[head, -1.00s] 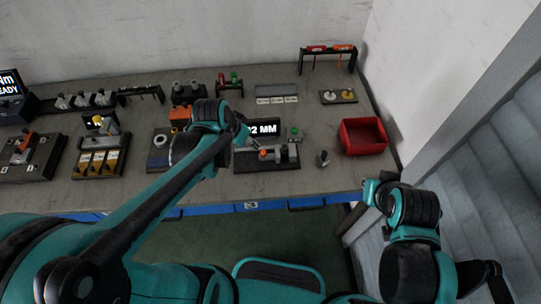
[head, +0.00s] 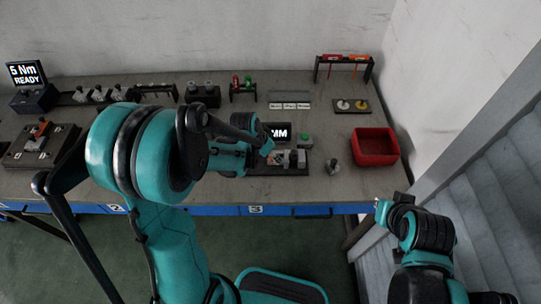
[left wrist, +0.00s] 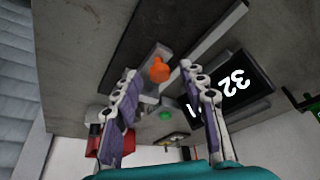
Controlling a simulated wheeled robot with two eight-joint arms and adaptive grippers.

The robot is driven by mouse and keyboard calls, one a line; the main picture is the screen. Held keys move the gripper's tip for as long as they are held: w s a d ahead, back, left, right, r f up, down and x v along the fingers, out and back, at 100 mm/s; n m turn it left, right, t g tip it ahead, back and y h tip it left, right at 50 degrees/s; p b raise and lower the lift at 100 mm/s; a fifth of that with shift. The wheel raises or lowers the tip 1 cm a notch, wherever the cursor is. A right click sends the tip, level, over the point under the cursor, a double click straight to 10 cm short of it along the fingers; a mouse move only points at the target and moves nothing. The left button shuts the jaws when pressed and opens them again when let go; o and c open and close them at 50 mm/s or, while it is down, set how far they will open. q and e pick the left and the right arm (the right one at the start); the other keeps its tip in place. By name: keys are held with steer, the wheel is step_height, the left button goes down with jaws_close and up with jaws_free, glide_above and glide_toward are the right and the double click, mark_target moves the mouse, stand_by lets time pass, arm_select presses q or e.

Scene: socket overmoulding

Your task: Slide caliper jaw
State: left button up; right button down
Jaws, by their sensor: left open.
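The caliper fixture (head: 262,171) sits on the bench in front of my left arm, with a dark base and grey metal blocks. Its orange knob (left wrist: 159,70) shows in the left wrist view, just beyond and between my open left fingers (left wrist: 165,85). A small gap seems to remain; contact cannot be told. The black display (left wrist: 262,88) reads 32 in the left wrist view, and part of "MM" shows in the head view. In the head view my left gripper (head: 265,146) is over the fixture's left end, partly hidden by my arm.
A green button (head: 305,141) is right of the display. A small metal part (head: 332,166) and a red bin (head: 376,143) stand farther right. A rack with red and orange tools (head: 344,58) is at the back. My left arm covers the bench's middle left.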

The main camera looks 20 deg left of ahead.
arm_select(q)
jaws_close()
steer(key=shift+s+a, duration=0.2)
steer(key=shift+a, duration=0.6)
steer(key=shift+s+a, duration=0.2)
steer(key=shift+a, duration=0.55)
jaws_free()
steer(key=shift+a, duration=0.1)
steer(key=shift+r, duration=0.1)
steer(key=v, duration=1.1)
steer(key=shift+s+r, duration=0.25)
steer(key=shift+r, duration=0.1)
